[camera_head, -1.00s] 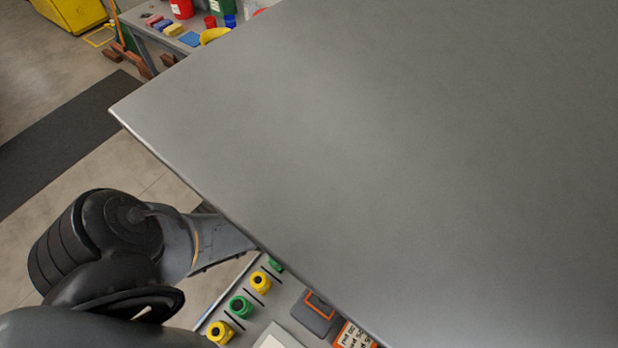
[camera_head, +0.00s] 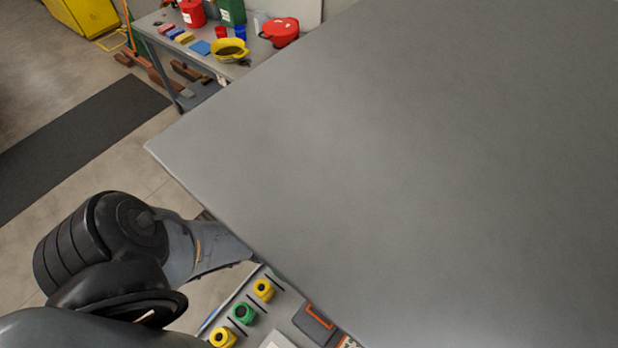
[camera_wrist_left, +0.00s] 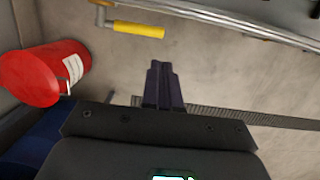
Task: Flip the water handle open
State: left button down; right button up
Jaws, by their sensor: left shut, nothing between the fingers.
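A yellow handle (camera_wrist_left: 138,29) on a short grey metal fitting shows near the top of the left wrist view. It lies roughly sideways, and I take it to be the water handle. My left gripper (camera_wrist_left: 162,68) is in the middle of that view, shut and empty. Its fingertips appear below the handle in the picture, with a visible gap between them. In the head view my left arm comes in from the left, and its end is hidden behind the large grey panel. The handle is not visible there. My right gripper is in neither view.
A large grey panel (camera_head: 400,160) fills most of the head view. Yellow and green fittings (camera_head: 244,313) sit below its edge. A cluttered table (camera_head: 160,42) stands behind. In the left wrist view are a red cylinder (camera_wrist_left: 35,75) and a metal rail (camera_wrist_left: 225,17).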

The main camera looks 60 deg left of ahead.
pick_arm(q)
jog(key=n+b, duration=0.2)
jog(key=n, duration=0.7)
jog(key=n+t+b, duration=0.1)
jog(key=n, duration=0.7)
jog(key=shift+w+a+n+t+y+b, duration=0.15)
jog(key=shift+n+t+y+b, duration=0.15)
jog(key=shift+n+b, duration=0.1)
